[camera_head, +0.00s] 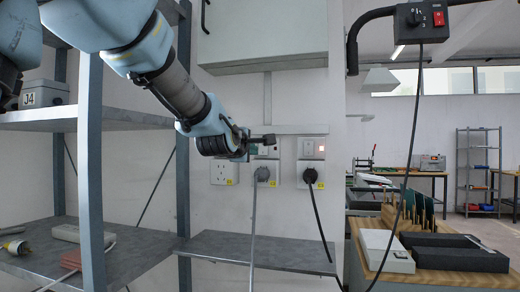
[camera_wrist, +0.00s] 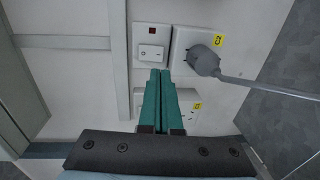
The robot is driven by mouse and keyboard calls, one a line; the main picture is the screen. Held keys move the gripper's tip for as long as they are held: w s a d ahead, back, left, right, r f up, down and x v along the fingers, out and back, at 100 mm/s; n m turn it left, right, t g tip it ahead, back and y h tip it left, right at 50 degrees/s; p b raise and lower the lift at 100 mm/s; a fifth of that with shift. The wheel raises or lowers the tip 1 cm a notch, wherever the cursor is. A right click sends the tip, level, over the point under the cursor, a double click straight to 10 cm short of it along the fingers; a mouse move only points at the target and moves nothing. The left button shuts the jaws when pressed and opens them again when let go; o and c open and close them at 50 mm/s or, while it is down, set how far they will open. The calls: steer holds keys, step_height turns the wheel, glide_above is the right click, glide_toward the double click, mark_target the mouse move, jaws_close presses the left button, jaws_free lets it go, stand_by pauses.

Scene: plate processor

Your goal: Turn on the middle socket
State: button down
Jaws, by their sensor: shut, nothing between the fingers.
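The middle socket (camera_head: 267,174) is a white wall plate with a grey plug and cable in it. It also shows in the wrist view (camera_wrist: 181,55) beside a yellow C2 tag. Its switch plate, with a white rocker switch (camera_wrist: 151,52) and a dark red indicator (camera_wrist: 152,30) that looks unlit, is partly hidden by my gripper in the head view. My gripper (camera_head: 272,140) is shut and empty, in front of the wall at switch height. In the wrist view its green fingers (camera_wrist: 161,74) end just below the rocker; I cannot tell whether they touch.
A left socket (camera_head: 223,173) without a plug and a right socket (camera_head: 311,176) with a black plug flank it. A grey shelf (camera_head: 225,246) lies below, a wall cabinet (camera_head: 265,40) above, and a metal post (camera_head: 183,190) left.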

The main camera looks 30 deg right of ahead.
mark_target(263, 154)
steer(key=p+x, duration=0.3)
steer(key=x, duration=0.4)
steer(key=shift+w+d, duration=0.2)
steer(key=shift+f, duration=0.15)
steer(key=b, duration=0.2)
steer(key=shift+w+d+f+b, duration=0.1)
steer(key=shift+w+f+b, duration=0.1)
steer(key=shift+f+b, duration=0.15)
steer(key=shift+r+p, duration=0.35)
steer(key=shift+p, duration=0.15)
steer(key=shift+s+f, duration=0.1)
